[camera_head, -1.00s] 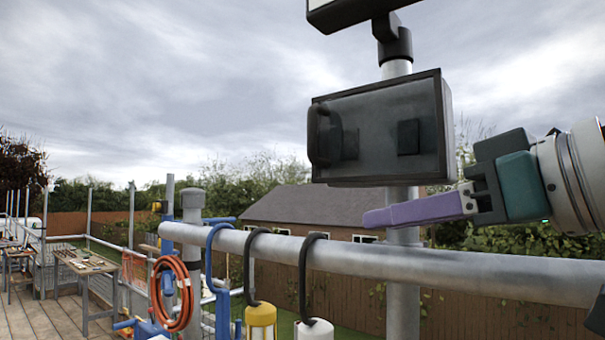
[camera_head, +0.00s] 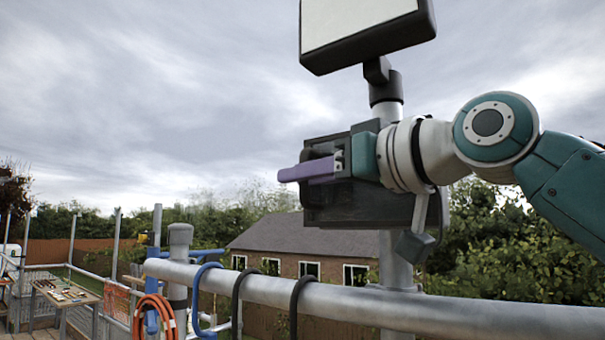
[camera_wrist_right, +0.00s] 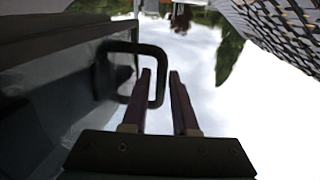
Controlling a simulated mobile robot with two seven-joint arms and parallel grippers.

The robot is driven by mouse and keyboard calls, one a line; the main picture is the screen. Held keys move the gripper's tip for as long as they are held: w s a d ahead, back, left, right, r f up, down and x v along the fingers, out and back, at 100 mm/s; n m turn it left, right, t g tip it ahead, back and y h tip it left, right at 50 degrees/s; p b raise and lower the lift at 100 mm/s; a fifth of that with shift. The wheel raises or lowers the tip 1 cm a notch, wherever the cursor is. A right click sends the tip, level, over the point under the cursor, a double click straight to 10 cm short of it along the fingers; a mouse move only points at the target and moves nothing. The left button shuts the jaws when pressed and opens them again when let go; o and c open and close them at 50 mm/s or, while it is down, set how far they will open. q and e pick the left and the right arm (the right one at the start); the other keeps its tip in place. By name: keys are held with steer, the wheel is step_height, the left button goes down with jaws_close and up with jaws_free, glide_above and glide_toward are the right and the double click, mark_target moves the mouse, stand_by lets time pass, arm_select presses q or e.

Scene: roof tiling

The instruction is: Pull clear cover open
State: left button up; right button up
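The dark box with the clear cover (camera_head: 345,207) is fixed on the grey pole. My left gripper is not in view.
A thick grey rail (camera_head: 440,310) runs across below the box, with dark hooks (camera_head: 297,300) and a blue hook (camera_head: 200,300) over it. A white-faced panel (camera_head: 365,28) is on the pole above. An orange hose (camera_head: 153,315) hangs at the left.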

steer(key=shift+w+a, duration=0.1)
steer(key=shift+c, duration=0.4)
jaws_close()
stand_by(1.0)
